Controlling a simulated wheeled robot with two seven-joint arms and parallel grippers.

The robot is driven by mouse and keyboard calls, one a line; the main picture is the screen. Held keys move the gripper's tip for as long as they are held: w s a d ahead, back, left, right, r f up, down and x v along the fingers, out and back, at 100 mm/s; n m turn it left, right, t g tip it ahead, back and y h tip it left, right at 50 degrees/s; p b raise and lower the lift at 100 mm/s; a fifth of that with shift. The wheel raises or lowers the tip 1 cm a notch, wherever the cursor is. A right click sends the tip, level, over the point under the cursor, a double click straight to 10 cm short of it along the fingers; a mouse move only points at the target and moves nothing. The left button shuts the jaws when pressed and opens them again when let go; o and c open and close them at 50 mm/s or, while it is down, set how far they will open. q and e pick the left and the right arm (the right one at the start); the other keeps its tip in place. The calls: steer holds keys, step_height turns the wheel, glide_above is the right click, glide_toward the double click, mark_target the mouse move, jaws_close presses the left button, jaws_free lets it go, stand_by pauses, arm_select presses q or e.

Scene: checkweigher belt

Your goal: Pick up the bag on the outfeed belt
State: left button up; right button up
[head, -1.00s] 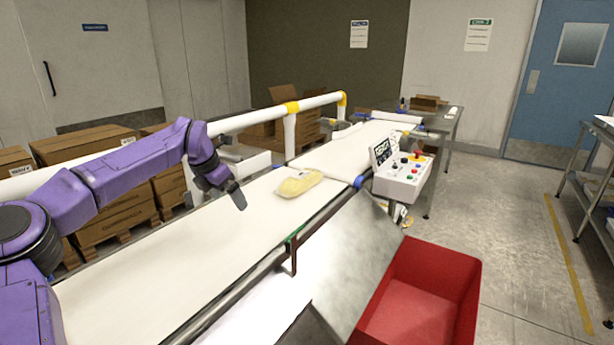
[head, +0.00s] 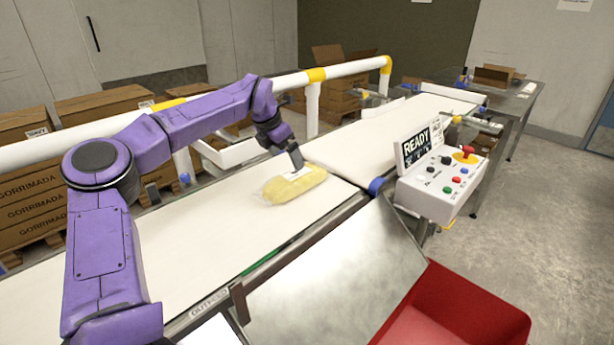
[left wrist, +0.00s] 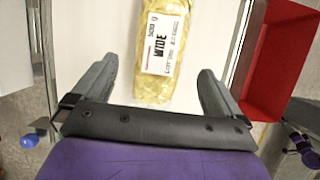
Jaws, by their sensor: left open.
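The bag (head: 293,186) is a yellow, clear-wrapped pack lying flat on the white outfeed belt (head: 190,245), near the belt's far end. In the left wrist view the bag (left wrist: 160,82) shows a white label with the word WIDE. My left gripper (head: 293,158) is above the far side of the bag in the head view. In the left wrist view my left gripper (left wrist: 155,85) is open, with one finger on each side of the bag's near end and a gap on both sides. Whether the fingertips are down at bag height is unclear. My right gripper is not in view.
A control box (head: 445,182) with a READY screen stands beside the belt on the right. A sloping metal chute (head: 335,275) leads to a red bin (head: 465,305). A white rail (head: 230,103) with yellow bands runs behind the belt. Cartons (head: 100,108) are stacked beyond it.

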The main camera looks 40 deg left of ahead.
mark_target(294, 173)
arm_select(q)
steer(key=p+x, duration=0.1)
steer(key=x, duration=0.8)
steer(key=shift+s+d, duration=0.1)
steer(key=c, duration=1.1)
steer(key=shift+r, duration=0.1)
